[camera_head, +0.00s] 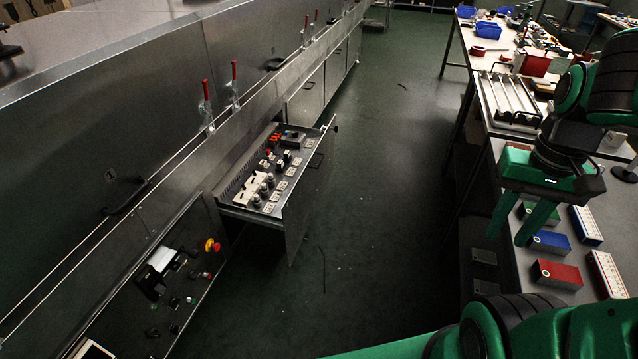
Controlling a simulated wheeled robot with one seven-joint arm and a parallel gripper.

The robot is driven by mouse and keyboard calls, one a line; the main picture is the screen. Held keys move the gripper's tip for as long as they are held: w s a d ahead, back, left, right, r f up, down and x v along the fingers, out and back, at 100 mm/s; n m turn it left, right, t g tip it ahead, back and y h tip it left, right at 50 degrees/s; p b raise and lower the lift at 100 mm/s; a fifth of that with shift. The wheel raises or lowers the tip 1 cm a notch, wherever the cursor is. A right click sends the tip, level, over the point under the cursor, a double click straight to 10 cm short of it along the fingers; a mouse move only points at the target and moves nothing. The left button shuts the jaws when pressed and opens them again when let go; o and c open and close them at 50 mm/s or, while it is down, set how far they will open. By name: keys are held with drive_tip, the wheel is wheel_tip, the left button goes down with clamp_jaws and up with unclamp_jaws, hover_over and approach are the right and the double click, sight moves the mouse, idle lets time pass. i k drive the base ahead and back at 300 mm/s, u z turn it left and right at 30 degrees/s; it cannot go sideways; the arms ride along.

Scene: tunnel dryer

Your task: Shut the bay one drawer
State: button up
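A steel drawer (309,190) stands pulled out of the long steel dryer on the left, below the tabletop-height ledge. Its front panel faces right, toward the aisle, with a dark handle (315,162) near its top. Small switches, knobs and orange parts fill the drawer's top panel. My gripper (508,241) is at the right, over the bench edge, well apart from the drawer. Its two green fingers point down and stand apart with nothing visible between them. I cannot read a bay label on the drawer itself.
The green floor (390,200) between drawer and bench is clear apart from small scraps. A workbench (515,165) runs along the right with a rack (508,103) and coloured boxes (556,274). A control panel with a red-and-yellow button (211,245) sits left of the drawer.

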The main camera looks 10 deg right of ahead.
sight(294, 213)
drive_tip(key=z, duration=0.05)
drive_tip(key=i, duration=1)
drive_tip(key=u, duration=0.1)
